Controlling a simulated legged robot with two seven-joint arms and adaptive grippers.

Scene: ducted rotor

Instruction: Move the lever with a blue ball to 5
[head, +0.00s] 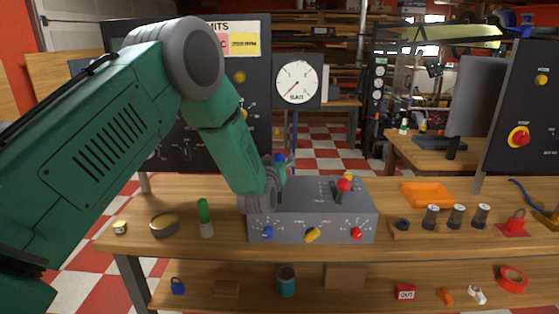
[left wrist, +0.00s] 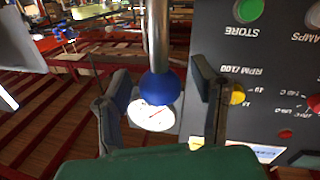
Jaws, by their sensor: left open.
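The grey control box (head: 312,228) sits on the wooden workbench. The blue ball (head: 281,157) of a lever shows just beyond my left gripper (head: 277,168), at the box's left end. In the left wrist view the blue ball (left wrist: 159,87) on its metal rod lies between the two dark fingers of my left gripper (left wrist: 160,92). The fingers are open, with visible gaps on both sides of the ball. My arm hides the lever's base and any scale numbers beside it. My right gripper is not in view.
A lever with a red ball (head: 344,184) stands on the box's right half. Blue, yellow and red knobs line its front. A dial gauge (head: 296,82) stands behind. An orange tray (head: 427,194) and several dark spools are to the right; a green-topped bottle (head: 204,212) is left.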

